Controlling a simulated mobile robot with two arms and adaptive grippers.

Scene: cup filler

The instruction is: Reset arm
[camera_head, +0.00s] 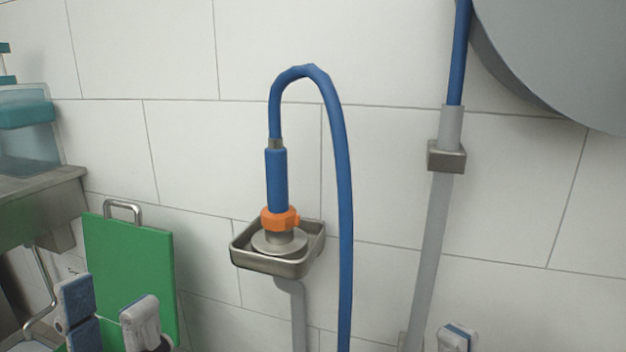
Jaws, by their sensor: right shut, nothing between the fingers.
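My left gripper (109,305) is at the bottom left, its two blue-and-grey fingers apart with nothing visible between them. It appears in front of the green board (132,265). My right gripper (457,336) shows only as a small white and blue tip at the bottom edge, right of the grey pipe. It is shut and holds nothing; the rest of it is out of view.
A blue hose (346,220) loops up and down into an orange-ringed nozzle (280,219), which stands upright in a small metal wall tray (272,267). A grey pipe (431,240) runs down the tiled wall. A large grey round body (560,50) fills the top right. A metal counter (40,193) bears a teal container (28,130).

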